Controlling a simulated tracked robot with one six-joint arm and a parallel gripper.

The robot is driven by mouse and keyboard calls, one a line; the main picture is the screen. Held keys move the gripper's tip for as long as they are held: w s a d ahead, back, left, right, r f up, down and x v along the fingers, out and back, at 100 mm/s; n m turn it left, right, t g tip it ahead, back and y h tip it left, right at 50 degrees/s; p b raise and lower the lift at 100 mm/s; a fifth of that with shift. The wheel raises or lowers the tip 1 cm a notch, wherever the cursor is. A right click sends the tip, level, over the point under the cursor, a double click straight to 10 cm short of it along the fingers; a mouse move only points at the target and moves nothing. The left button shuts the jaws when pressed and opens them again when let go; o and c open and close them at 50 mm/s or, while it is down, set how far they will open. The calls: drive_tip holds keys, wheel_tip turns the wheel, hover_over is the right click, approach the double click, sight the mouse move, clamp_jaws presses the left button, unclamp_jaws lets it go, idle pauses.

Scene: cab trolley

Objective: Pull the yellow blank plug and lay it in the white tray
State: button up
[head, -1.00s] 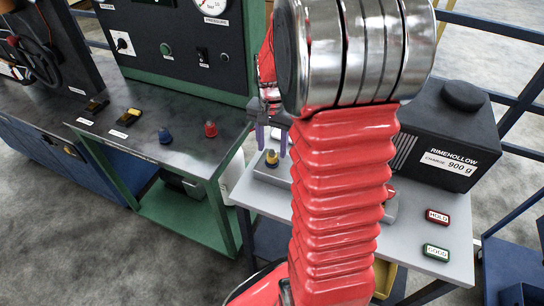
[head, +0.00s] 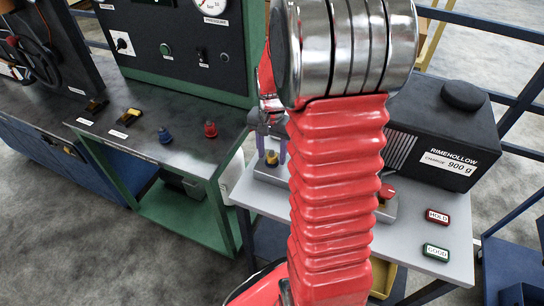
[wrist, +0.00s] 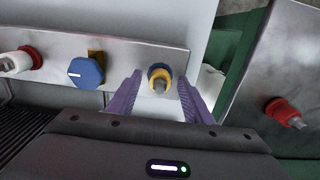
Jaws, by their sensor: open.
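In the head view the yellow plug (head: 271,158) is on the grey box at the left end of the trolley top. My gripper (wrist: 160,98) is open and empty, its two purple fingers to either side of the plug in the picture. I cannot tell whether they touch it. In the head view my gripper (head: 271,150) is just above the plug, partly hidden by my arm. I cannot make out the white tray.
A blue knob (wrist: 86,72) and a red-and-white fitting (wrist: 20,60) are left of the plug. A black box (head: 440,135) and two labelled buttons occupy the trolley's right side.

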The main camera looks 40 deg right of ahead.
sight(272, 150)
idle(0.4)
clamp_jaws()
idle(0.4)
drive_tip(key=shift+r, duration=0.1)
drive_tip(key=shift+r, duration=1.05)
drive_tip(key=shift+r, duration=0.7)
drive_tip(key=shift+r, duration=0.35)
drive_tip(key=shift+r, duration=0.8)
